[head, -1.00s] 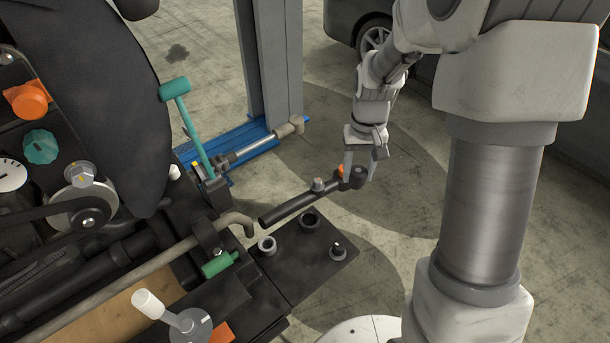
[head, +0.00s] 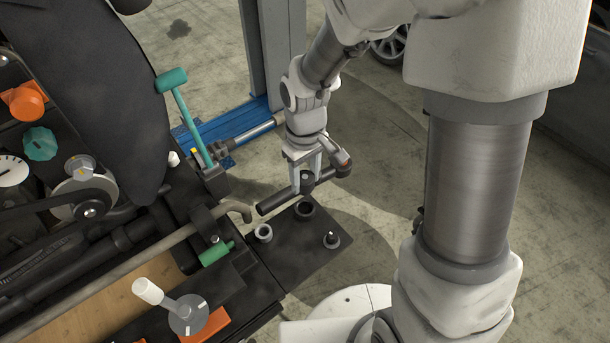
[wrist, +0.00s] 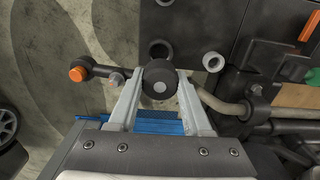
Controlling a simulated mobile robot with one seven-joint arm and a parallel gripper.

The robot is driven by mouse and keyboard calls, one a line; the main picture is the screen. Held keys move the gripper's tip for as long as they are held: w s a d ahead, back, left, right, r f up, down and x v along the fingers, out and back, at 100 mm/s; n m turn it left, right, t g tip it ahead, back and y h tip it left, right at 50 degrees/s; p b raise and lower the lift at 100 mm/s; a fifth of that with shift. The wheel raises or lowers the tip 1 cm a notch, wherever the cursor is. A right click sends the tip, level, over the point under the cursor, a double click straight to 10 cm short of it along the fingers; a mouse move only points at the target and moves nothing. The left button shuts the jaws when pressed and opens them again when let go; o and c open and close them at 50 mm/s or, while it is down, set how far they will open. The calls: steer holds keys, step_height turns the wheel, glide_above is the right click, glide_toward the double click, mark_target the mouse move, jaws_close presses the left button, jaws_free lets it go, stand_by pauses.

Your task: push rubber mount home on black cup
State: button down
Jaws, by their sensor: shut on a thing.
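The rubber mount (wrist: 160,85) is a round black piece with a grey centre. My gripper (wrist: 158,94) is shut on it, with one finger on each side. In the head view the mount (head: 307,181) hangs between the fingers of my gripper (head: 306,172). The black cup (head: 305,208) is an open ring on the dark plate, just below the mount in that picture. In the wrist view the cup (wrist: 159,50) shows beyond the mount, so the two are apart. The height between them is hard to tell.
A dark plate (head: 295,262) also carries a pale grey cup (head: 263,233) and a short stud (head: 332,240). A black bar (head: 275,203) with an orange end (wrist: 76,74) runs close by the mount. A bent pipe (head: 238,207) lies to the left.

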steer(key=shift+f+b, duration=2.25)
steer(key=shift+f, duration=0.55)
steer(key=shift+f, duration=0.15)
steer(key=shift+f+b, duration=1.5)
steer(key=shift+f, duration=0.1)
steer(key=shift+c, duration=1.3)
jaws_free()
step_height(320, 180, up, 18)
steer(key=shift+f+p, duration=0.2)
steer(key=shift+p, duration=0.25)
